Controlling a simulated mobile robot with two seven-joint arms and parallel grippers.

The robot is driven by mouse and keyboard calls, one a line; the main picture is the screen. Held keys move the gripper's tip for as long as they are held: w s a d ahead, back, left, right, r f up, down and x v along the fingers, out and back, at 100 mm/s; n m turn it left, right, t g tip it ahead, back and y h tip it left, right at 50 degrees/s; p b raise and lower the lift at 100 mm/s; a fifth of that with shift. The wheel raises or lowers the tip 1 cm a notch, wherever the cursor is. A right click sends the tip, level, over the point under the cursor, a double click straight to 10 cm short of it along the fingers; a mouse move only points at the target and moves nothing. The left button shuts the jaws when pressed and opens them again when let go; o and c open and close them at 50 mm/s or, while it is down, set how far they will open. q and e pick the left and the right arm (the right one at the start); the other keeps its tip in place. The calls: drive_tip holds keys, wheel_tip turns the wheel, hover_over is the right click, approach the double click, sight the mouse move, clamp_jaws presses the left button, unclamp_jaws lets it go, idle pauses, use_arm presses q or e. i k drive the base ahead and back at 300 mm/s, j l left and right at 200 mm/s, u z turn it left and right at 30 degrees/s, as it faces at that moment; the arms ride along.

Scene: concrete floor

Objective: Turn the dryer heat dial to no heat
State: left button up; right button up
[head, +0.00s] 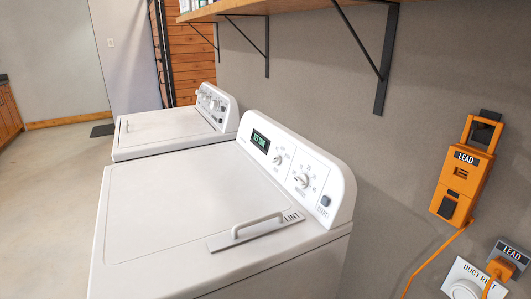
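The near white machine (175,205) has a lint handle (258,224) on top, marked "LINT", and appears to be the dryer. Its raised control panel (340,183) is at the back right. The panel carries a lit green display (261,141) that seems to read "SET TIME", a smaller dial (278,158), a larger dial (302,180) with marks around it, and a dark button (325,201). The dial labels are too small to read, so I cannot tell which one is heat or where it points. Neither of my grippers is in view.
A second white machine (165,130) with several knobs stands beyond. A wooden shelf (285,8) on black brackets (385,65) overhangs the panel. An orange device (466,175) marked "LEAD" and its cord hang on the right wall. The concrete floor (50,190) at left is clear.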

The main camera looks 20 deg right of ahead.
sight(277, 160)
drive_tip(key=i+z, duration=0.15)
drive_tip(key=z, duration=0.2)
drive_tip(key=i+z, duration=0.1)
drive_tip(key=z, duration=0.25)
drive_tip(key=i+j+z, duration=0.15)
drive_tip(key=z, duration=0.25)
